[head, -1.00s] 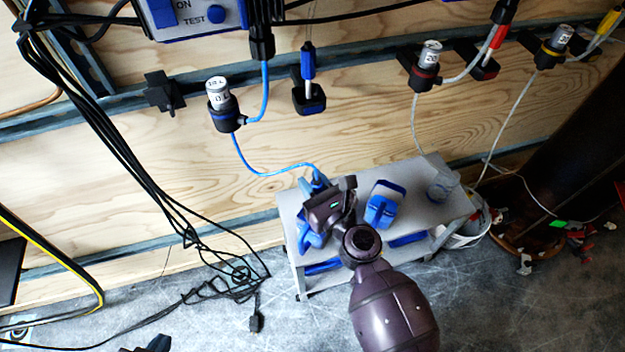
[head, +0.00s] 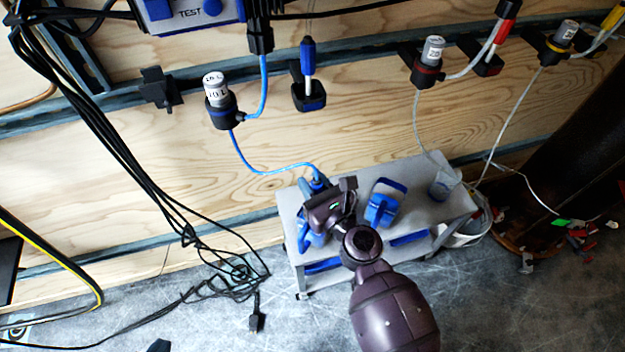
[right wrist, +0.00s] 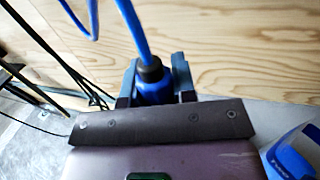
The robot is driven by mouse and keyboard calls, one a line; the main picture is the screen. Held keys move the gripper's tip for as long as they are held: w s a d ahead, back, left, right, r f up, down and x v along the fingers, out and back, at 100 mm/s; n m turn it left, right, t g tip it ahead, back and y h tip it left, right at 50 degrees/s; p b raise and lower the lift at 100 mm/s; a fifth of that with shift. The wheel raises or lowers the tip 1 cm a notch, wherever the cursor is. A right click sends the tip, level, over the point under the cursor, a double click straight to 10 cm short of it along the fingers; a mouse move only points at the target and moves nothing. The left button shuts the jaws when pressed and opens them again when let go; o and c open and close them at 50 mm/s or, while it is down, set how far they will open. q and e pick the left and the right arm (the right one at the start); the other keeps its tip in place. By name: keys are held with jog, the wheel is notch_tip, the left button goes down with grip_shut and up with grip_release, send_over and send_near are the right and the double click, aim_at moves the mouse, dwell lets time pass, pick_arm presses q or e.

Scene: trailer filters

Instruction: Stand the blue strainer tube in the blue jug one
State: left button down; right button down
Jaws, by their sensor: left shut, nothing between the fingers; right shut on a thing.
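My right gripper (head: 322,190) is shut on the blue strainer tube (head: 318,183), above the left end of a small grey shelf unit. In the right wrist view the tube (right wrist: 153,88) is a blue cylinder with a dark collar between the fingers, with a blue hose leaving its top. A blue jug (head: 303,238) stands on the shelf, partly hidden under that gripper. The tube's lower end is hidden, so I cannot tell whether it is inside the jug. My left gripper (head: 158,345) barely shows at the bottom edge, shut and empty.
The blue hose (head: 262,170) runs to a wall filter (head: 217,100). Black cables (head: 130,150) hang at left.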

pick_arm(q)
jog(key=shift+s+f, duration=0.15)
jog(key=shift+f, duration=0.15)
pick_arm(e)
jog(key=shift+f, duration=0.2)
jog(key=c, duration=0.8)
grip_release()
jog(key=shift+c, duration=0.2)
pick_arm(q)
jog(key=shift+w+d+r+m+t+b, duration=0.2)
jog(key=shift+w+r+b, duration=0.1)
jog(key=shift+w+r, duration=0.2)
jog(key=shift+w+d+r+m+t+b, duration=0.1)
jog(key=shift+w+r+t+b, duration=0.15)
jog(key=shift+w+r, duration=0.25)
pick_arm(e)
jog(key=v, duration=1)
jog(key=shift+s+d, duration=0.2)
jog(key=shift+s, duration=0.15)
pick_arm(q)
jog(key=shift+w, duration=0.15)
